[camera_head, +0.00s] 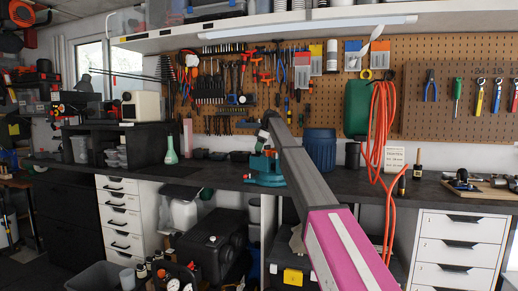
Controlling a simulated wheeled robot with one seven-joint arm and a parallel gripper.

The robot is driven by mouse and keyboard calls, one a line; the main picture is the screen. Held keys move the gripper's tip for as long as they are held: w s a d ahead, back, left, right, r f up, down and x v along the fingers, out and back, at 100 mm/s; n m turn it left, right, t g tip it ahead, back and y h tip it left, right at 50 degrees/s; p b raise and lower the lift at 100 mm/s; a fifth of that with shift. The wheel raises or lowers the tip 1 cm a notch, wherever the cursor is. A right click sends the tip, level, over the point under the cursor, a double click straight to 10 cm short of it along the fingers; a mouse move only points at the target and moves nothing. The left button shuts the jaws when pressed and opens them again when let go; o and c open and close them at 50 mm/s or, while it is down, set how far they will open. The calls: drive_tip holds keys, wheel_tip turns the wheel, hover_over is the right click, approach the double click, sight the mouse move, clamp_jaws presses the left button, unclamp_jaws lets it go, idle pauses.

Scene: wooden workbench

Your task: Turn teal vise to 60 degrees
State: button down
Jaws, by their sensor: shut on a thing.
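The teal vise (265,179) stands on the dark worktop near the middle of the view, and my arm partly covers its right side. My arm reaches up from the bottom right, in pink and grey, and bends down at its far end. My gripper (262,143) is small and partly hidden there, at the top of the vise. It is shut on the upper part of the vise. The exact contact and the vise's angle are too small to tell.
A green bottle (171,151) stands left of the vise, and a blue ribbed container (319,150) stands to its right. A green canister (357,108) with an orange hose (380,130) hangs farther right. Tools cover the pegboard (420,55) behind.

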drive_tip(key=c, duration=0.8)
unclamp_jaws()
drive_tip(key=shift+r, duration=0.1)
drive_tip(key=v, duration=1)
drive_tip(key=shift+r, duration=0.3)
drive_tip(key=shift+s+d, duration=0.1)
drive_tip(key=shift+s, duration=0.05)
